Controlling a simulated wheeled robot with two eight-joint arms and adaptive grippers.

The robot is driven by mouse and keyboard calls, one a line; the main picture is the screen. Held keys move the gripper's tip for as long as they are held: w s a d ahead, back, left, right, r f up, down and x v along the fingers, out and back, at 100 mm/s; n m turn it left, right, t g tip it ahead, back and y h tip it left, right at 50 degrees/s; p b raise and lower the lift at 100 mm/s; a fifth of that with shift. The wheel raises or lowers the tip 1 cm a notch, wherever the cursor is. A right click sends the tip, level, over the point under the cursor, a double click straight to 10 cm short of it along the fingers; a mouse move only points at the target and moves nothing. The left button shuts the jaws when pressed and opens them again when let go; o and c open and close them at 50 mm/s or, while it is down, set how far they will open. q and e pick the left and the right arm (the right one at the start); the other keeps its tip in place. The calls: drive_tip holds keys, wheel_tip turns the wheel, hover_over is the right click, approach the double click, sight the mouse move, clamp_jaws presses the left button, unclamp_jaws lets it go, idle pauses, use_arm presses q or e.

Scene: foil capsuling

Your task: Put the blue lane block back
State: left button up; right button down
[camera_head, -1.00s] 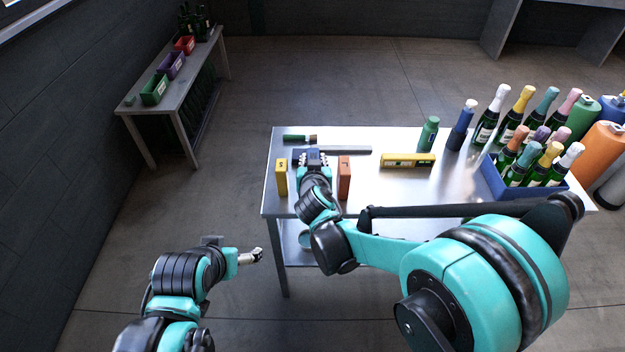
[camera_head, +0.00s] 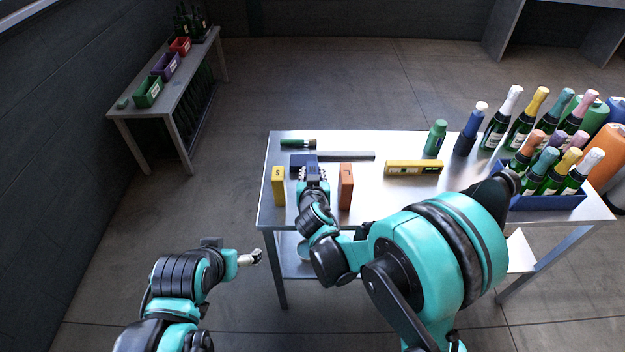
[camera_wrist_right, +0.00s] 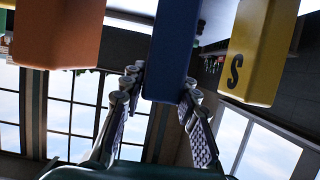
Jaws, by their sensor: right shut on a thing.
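The blue lane block (camera_head: 299,161) is on or just above the metal table (camera_head: 388,207), between the yellow block marked S (camera_head: 279,186) and the orange block marked L (camera_head: 346,186). My right gripper (camera_head: 314,173) reaches it from the table's near side. In the right wrist view my right gripper (camera_wrist_right: 157,95) has its fingers on either side of the blue block (camera_wrist_right: 172,50), shut on it. The orange block (camera_wrist_right: 58,35) and the yellow block (camera_wrist_right: 257,50) flank it there, apart from the fingers. My left gripper (camera_head: 258,257) is empty, off the table's left edge; its jaw opening is too small to tell.
Behind the blocks lie a grey bar (camera_head: 345,155) and a green-handled tool (camera_head: 298,144). A yellow level (camera_head: 414,167) lies right of them. Bottles in a blue crate (camera_head: 548,202), a green bottle-like container (camera_head: 435,138) and standing bottles fill the right side.

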drive_tip(key=shift+f, duration=0.65)
use_arm(q)
drive_tip(key=shift+f, duration=0.25)
use_arm(e)
drive_tip(key=shift+r, duration=0.1)
drive_tip(key=c, duration=1.1)
unclamp_jaws()
drive_tip(key=shift+c, duration=0.2)
use_arm(q)
drive_tip(key=shift+f, duration=0.1)
